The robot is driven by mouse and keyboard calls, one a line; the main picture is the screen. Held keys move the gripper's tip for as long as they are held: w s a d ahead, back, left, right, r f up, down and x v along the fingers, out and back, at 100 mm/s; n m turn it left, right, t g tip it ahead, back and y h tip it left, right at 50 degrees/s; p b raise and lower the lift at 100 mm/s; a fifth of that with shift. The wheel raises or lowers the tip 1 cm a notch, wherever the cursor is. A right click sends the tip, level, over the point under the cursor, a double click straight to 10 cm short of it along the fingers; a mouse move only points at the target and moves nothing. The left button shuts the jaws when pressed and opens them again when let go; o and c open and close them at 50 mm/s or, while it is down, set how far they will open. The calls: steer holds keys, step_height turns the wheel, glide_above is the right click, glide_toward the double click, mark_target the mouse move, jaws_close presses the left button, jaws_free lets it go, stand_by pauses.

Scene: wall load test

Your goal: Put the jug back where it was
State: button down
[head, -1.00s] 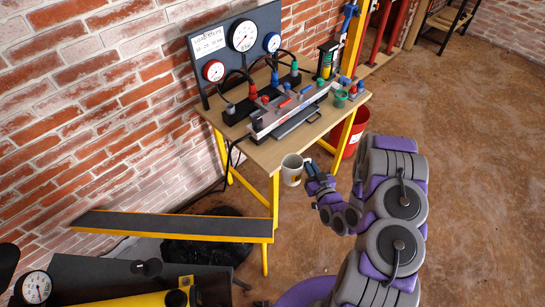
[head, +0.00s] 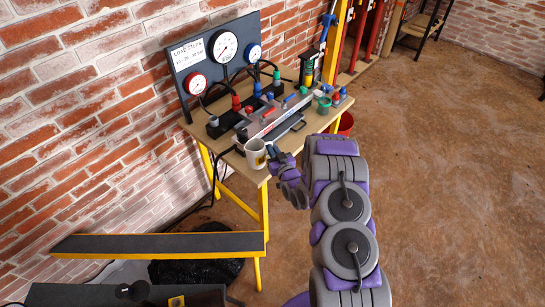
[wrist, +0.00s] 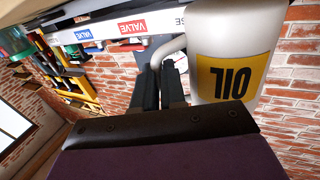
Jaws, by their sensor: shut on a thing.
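The jug is a white vessel (head: 256,154) in the head view, at the near front corner of the wooden table (head: 222,156). In the wrist view the jug (wrist: 228,30) shows large at the upper right, with a yellow OIL label that appears upside down. My gripper (head: 272,152) is at the right side of the jug. In the wrist view its dark fingers (wrist: 162,78) are shut on the jug's handle. I cannot tell whether the jug's base touches the tabletop.
A metal valve block (head: 268,122) with coloured fittings lies behind the jug. A gauge board (head: 215,55) stands at the table's back. A green cup (head: 324,103) sits farther right. A yellow-edged dark beam (head: 155,244) is in front.

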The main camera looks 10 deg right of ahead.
steer(key=shift+a+f+b, duration=0.1)
steer(key=shift+f+b, duration=0.5)
steer(key=shift+f, duration=1.2)
steer(key=shift+r, duration=0.1)
steer(key=c, duration=1.1)
jaws_free()
steer(key=shift+s, duration=0.1)
